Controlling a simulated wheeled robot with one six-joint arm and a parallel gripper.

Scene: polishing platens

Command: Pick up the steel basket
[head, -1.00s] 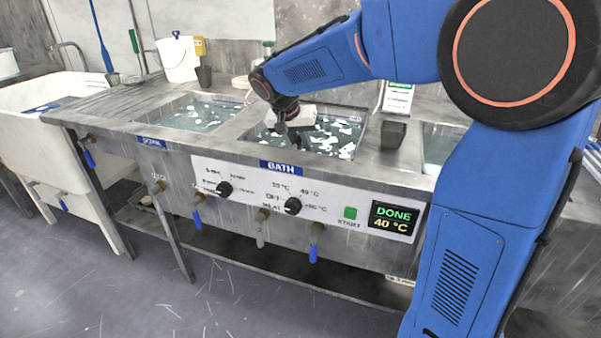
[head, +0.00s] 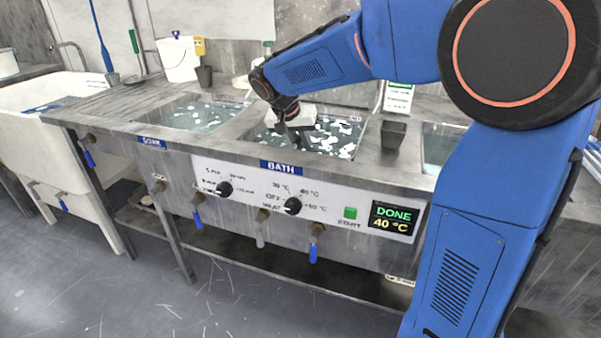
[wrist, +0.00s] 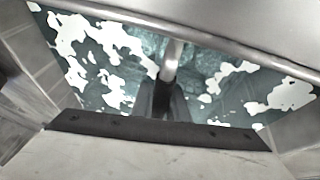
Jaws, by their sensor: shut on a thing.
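My gripper (wrist: 160,98) reaches down into the BATH tank and is shut on the handle of the steel basket (wrist: 171,62). The handle shows as a short pale metal bar between the dark fingers in the wrist view. The rest of the basket cannot be made out clearly under the water and white foam. In the head view my gripper (head: 294,134) is over the left part of the bath (head: 372,125), and the basket is not distinguishable there.
A soak tank (head: 205,115) lies left of the bath, and another water tank (head: 440,148) lies right. A dark grey cup (head: 393,134) stands on the divider right of the bath. The display (head: 394,220) reads DONE, 40 °C. A white bucket (head: 178,60) stands behind.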

